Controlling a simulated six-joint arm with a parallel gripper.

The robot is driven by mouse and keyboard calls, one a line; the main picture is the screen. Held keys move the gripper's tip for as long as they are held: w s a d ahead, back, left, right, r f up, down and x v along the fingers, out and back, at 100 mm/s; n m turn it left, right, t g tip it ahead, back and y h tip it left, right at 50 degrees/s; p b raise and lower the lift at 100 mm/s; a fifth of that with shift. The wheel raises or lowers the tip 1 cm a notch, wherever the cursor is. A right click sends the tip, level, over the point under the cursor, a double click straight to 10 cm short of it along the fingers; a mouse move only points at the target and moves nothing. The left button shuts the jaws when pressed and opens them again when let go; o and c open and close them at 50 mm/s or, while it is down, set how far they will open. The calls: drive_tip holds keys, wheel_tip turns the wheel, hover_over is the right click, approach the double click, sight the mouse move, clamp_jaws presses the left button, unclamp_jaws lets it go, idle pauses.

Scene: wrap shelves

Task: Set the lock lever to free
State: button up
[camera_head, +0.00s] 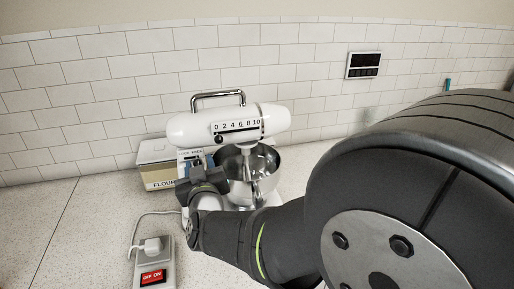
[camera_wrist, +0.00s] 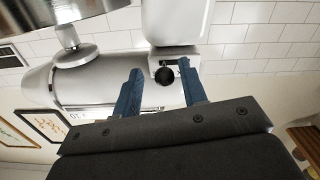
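The white stand mixer (camera_head: 228,122) stands on the counter against the tiled wall. A small label reading LOCK and FREE (camera_head: 190,153) shows on its side below the head, just above my gripper (camera_head: 194,165). The lock lever's round black knob (camera_wrist: 165,76) shows in the wrist view on a pale plate of the mixer. My gripper (camera_wrist: 163,88) is open, its two blue fingers apart on either side of the knob in that view. I cannot tell whether they touch it or how far off it is. The lever is hidden in the head view, so its setting is unclear.
The steel bowl (camera_head: 240,168) sits under the mixer head, close to my wrist. A flour box (camera_head: 156,172) stands behind at left. A power strip with a red OFF/ON switch (camera_head: 153,277) and a white plug (camera_head: 152,246) lies in front. The counter's left side is clear.

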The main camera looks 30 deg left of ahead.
drive_tip(key=v, duration=1.7)
drive_tip(key=shift+s+d+r, duration=0.1)
drive_tip(key=shift+s+d, duration=0.05)
idle(0.3)
drive_tip(key=x, duration=1.6)
